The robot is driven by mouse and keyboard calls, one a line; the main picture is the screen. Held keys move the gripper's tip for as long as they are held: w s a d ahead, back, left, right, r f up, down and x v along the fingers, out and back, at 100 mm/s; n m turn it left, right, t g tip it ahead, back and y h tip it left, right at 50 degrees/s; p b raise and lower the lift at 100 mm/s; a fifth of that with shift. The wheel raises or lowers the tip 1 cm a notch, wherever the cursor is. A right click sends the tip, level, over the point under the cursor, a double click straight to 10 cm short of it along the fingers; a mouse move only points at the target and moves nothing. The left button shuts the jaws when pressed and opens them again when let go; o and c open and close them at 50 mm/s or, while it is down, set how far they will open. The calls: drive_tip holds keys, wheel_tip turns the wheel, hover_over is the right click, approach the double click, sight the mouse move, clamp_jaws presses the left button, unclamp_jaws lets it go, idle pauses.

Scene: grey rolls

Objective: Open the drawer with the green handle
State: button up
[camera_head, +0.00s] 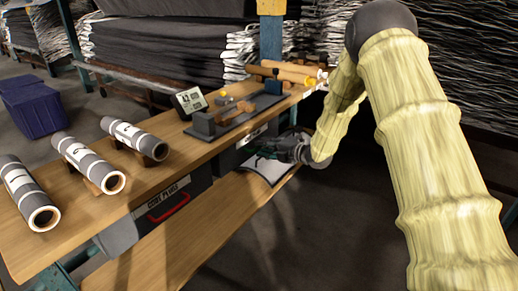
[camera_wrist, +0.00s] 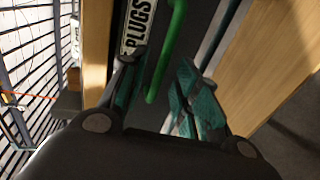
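The green handle (camera_wrist: 168,55) is a bar on a dark drawer front (camera_wrist: 205,25), beside a white label ending in "PLUGS" (camera_wrist: 137,25), in the wrist view. My gripper (camera_wrist: 157,85) has its two teal fingers spread apart, with the lower end of the handle showing between them. I cannot tell whether a finger touches it. In the head view my gripper (camera_head: 272,152) is under the bench top, in front of the right-hand dark drawer (camera_head: 232,157). The green handle is not clear there, and the drawer looks closed.
A second grey drawer (camera_head: 122,236) with a red handle (camera_head: 168,207) is further left under the wooden bench top (camera_head: 75,225). Several rolls (camera_head: 88,161) lie on the bench. The floor in front is clear.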

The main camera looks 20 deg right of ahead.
sight(258, 147)
drive_tip(key=shift+x, duration=1.55)
